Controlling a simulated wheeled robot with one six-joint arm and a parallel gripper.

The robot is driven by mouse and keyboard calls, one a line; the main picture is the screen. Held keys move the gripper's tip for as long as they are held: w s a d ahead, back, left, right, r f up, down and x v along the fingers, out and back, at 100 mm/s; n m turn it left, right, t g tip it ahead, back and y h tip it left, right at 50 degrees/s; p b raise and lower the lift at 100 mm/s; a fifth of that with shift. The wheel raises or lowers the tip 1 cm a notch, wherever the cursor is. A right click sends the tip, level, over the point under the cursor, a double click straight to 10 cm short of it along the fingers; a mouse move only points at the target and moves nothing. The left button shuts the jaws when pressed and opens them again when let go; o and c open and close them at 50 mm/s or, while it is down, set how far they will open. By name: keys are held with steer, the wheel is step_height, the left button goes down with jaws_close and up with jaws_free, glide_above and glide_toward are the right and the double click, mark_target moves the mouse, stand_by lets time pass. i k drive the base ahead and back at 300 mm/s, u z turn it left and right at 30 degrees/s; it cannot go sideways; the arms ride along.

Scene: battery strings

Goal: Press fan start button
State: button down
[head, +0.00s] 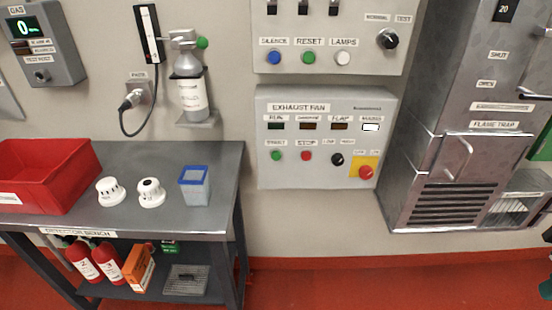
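The exhaust fan panel (326,139) is a light grey box on the wall in the middle of the head view. Its green start button (276,156) is at the lower left of the panel, under a small label. A red stop button (306,156), a black knob (337,159) and a red emergency button (366,172) on a yellow plate sit to its right. Above them is a row of indicators; the rightmost one (370,127) is lit white, the others look dark. My gripper is not in view.
A grey bench (222,215) stands at the left with a red bin (50,178), two white detectors and a blue-rimmed cup (195,186). Another panel (330,35) with a green reset button is above. A metal flame trap cabinet (455,150) stands right. Red floor below the panel is clear.

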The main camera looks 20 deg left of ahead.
mark_target(276, 156)
steer(key=u, duration=0.05)
steer(key=k, duration=0.6)
steer(key=z, duration=0.2)
steer(key=i, duration=0.75)
steer(key=u, duration=0.75)
steer(key=i, duration=0.45)
steer(key=u, duration=0.55)
